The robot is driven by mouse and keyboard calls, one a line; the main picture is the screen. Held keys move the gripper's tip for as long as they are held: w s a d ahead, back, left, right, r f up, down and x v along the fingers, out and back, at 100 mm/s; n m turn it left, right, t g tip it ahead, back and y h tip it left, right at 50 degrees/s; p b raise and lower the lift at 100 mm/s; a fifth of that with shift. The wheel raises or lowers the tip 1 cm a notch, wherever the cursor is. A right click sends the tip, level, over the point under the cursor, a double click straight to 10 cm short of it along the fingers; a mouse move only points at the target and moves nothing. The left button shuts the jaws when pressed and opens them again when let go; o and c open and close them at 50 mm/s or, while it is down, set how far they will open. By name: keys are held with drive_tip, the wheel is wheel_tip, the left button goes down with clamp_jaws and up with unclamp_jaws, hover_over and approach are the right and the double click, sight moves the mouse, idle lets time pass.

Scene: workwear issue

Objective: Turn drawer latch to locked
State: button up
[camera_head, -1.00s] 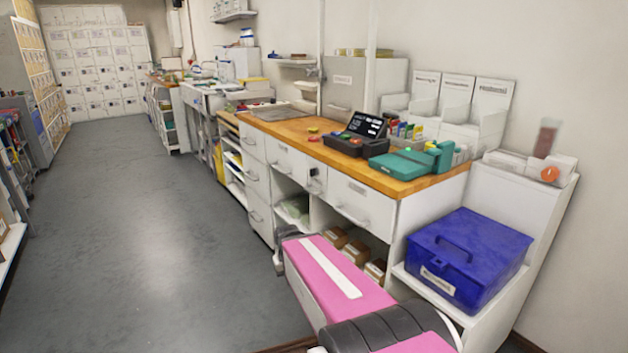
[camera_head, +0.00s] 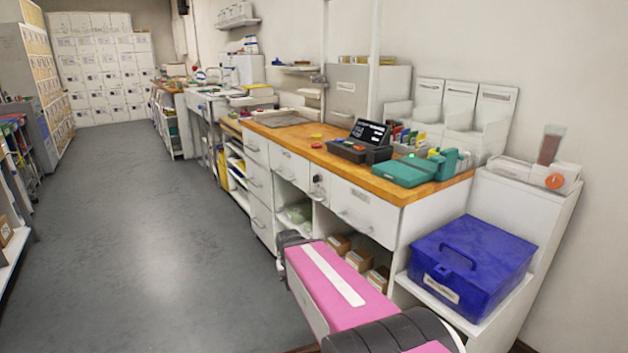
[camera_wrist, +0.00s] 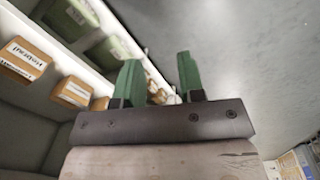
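The drawer latch (camera_head: 318,179) appears as a small dark knob on a narrow white front panel under the wooden counter, between two drawers. It is too small to tell which way it is turned. A wide white drawer (camera_head: 363,207) with a bar handle is to its right, and another drawer (camera_head: 289,164) is to its left. My gripper (camera_wrist: 159,78) shows in the wrist view with its two green fingers apart and nothing between them. In the head view my pink arm reaches toward the counter's lower front, its end below the latch and apart from it.
Brown labelled boxes (camera_head: 359,259) stand on the open shelf under the drawers; such boxes (camera_wrist: 24,59) also show in the wrist view. A blue lockable box (camera_head: 471,266) stands at right. The wooden countertop (camera_head: 300,134) holds a terminal (camera_head: 361,143) and green device (camera_head: 402,171). The left floor is clear.

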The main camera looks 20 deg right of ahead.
drive_tip(key=w+d+r+m+h, duration=0.3)
drive_tip(key=w+d+h, duration=0.1)
drive_tip(key=w, duration=0.2)
drive_tip(key=m+t+h, duration=0.5)
drive_tip(key=m+h, duration=0.6)
drive_tip(key=h, duration=0.2)
approach(316, 179)
drive_tip(key=x, duration=0.5)
drive_tip(key=r+x, duration=0.1)
drive_tip(key=x, duration=0.2)
drive_tip(key=shift+w+r, duration=0.1)
drive_tip(key=shift+w, duration=0.15)
clamp_jaws()
